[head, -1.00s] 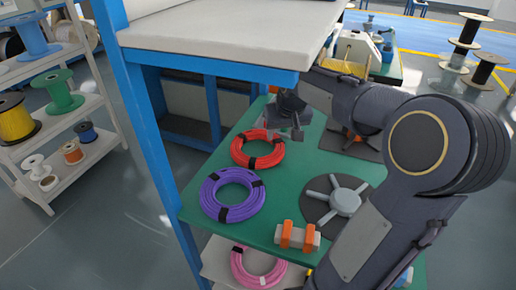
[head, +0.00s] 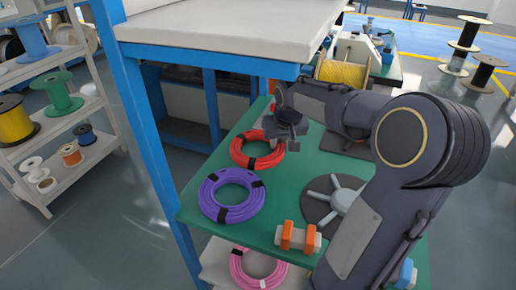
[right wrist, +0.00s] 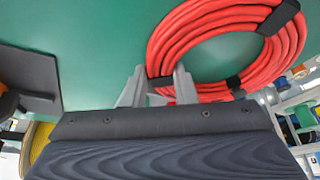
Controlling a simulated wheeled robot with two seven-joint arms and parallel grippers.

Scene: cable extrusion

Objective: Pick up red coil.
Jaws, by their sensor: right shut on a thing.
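The red coil (head: 243,155), bound with black bands, lies on the green table top (head: 262,201) behind the purple coil. My right gripper (head: 283,143) is at the coil's right rear side. In the right wrist view the red coil (right wrist: 206,42) fills the upper right. There the right gripper's fingers (right wrist: 162,90) are on either side of the coil's near edge by a black band, shut on it. The coil still looks flat on the table. My left gripper is not in view.
A purple coil (head: 211,199) lies in front of the red one. A grey spoked disc (head: 338,198) and an orange-and-white part (head: 298,237) are to the right. A pink coil (head: 240,272) is on the lower shelf. A white-topped bench (head: 220,35) overhangs behind.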

